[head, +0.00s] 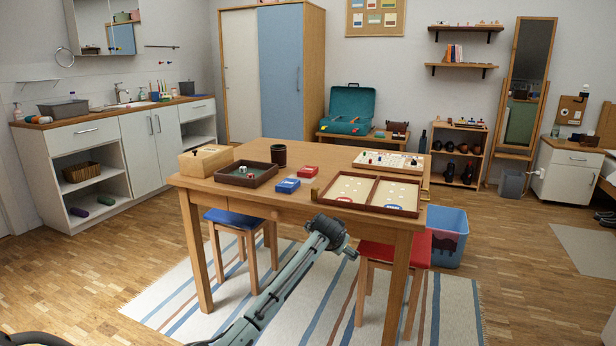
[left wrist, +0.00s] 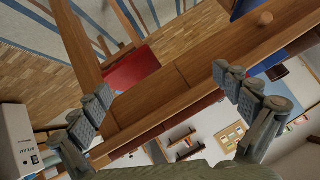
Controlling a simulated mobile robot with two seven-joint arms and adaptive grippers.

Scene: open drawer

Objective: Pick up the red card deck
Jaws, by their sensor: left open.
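The red card deck (head: 307,171) lies on the wooden table (head: 225,182), just behind and right of a blue card deck (head: 288,185). My left arm reaches in from the bottom of the head view. Its gripper (head: 347,250) is at the table's front side, low and apart from the red deck. In the left wrist view the left gripper (left wrist: 168,110) is open, with nothing between its fingers. That view faces the table's front edge and a round wooden knob (left wrist: 265,18); the red deck cannot be made out there. My right gripper is not in view.
On the table stand a dark tray (head: 240,180), a wooden box (head: 206,160), a dark cup (head: 278,154), a white game board (head: 390,161) and a two-part framed board (head: 368,191). A red stool (head: 376,254) and blue stool (head: 233,218) stand below the front edge.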

